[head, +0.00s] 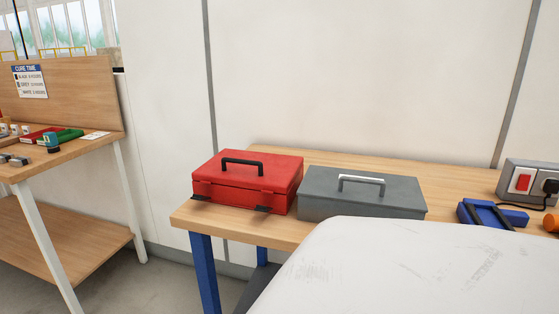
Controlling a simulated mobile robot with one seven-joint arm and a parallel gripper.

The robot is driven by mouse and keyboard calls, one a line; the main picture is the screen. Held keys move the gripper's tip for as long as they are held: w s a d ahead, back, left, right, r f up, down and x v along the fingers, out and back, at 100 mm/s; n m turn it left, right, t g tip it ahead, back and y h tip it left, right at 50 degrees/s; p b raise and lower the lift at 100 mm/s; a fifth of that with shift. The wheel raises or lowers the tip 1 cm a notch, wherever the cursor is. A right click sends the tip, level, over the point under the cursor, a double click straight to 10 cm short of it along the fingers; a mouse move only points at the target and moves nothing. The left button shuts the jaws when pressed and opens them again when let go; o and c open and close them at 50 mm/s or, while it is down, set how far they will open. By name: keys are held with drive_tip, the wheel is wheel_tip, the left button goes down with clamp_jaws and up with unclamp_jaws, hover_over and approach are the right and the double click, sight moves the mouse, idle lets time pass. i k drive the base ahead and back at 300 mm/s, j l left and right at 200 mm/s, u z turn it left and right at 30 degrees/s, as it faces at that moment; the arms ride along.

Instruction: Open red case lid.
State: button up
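A red case (245,182) stands near the left end of a wooden table (185,218) in the head view. Its lid (275,168) looks shut, lying flat on the body. A black handle (241,161) is on top of the lid, and two dark latches (263,209) show low on the front side. My gripper is not in view, so its state cannot be seen.
A grey case (362,194) with a light handle stands close to the right of the red case. A blue object (478,215) and a grey box with a red switch (522,181) are farther right. A large white surface (400,265) fills the lower right foreground. Another workbench (75,150) stands left.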

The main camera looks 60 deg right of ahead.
sight(268, 174)
drive_tip(key=l+z, duration=0.1)
drive_tip(key=z, duration=1.4)
drive_tip(key=i+l+u, duration=0.1)
drive_tip(key=u, duration=0.2)
drive_tip(key=l+u, duration=0.25)
drive_tip(key=i, duration=0.55)
